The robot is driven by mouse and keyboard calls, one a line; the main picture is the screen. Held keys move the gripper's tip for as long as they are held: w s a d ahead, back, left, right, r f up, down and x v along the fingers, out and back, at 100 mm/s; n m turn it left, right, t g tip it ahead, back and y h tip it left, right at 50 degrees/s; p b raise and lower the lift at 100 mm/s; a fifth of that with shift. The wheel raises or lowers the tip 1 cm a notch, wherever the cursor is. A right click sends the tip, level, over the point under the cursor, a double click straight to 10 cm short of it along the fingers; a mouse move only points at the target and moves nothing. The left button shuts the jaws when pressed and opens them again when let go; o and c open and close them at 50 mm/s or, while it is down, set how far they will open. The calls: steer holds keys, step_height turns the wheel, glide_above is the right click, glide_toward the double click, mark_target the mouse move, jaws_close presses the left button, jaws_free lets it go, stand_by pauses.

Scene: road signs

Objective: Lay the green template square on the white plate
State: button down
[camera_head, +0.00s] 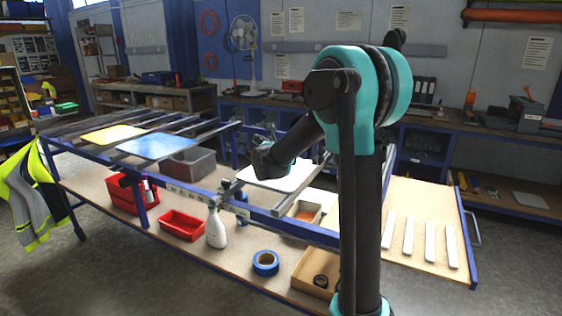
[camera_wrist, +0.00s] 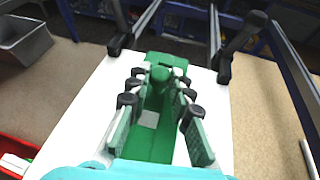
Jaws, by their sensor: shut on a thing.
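My gripper (camera_wrist: 160,82) is shut on the green template square (camera_wrist: 150,141). The template lies lengthwise between the fingers, with a crosspiece at its far end and a pale patch in its middle. The white plate (camera_wrist: 87,122) is beneath it, showing on both sides of the gripper. I cannot tell whether the template touches the plate. In the head view the white plate (camera_head: 292,181) lies on the blue frame's rails, below my gripper (camera_head: 262,158). The template is hard to make out there, mostly hidden by the gripper.
A yellow plate (camera_head: 112,134) and a blue plate (camera_head: 158,146) lie on rails at left. Black clamps (camera_wrist: 118,44) stand at the white plate's far edge. Below are red bins (camera_head: 182,225), a spray bottle (camera_head: 215,228) and blue tape (camera_head: 265,263). White strips (camera_head: 430,240) lie at right.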

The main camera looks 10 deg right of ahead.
steer(key=shift+f, duration=1.85)
steer(key=c, duration=1.4)
jaws_free()
steer(key=shift+o, duration=0.2)
steer(key=v, duration=1.2)
steer(key=shift+r, duration=0.1)
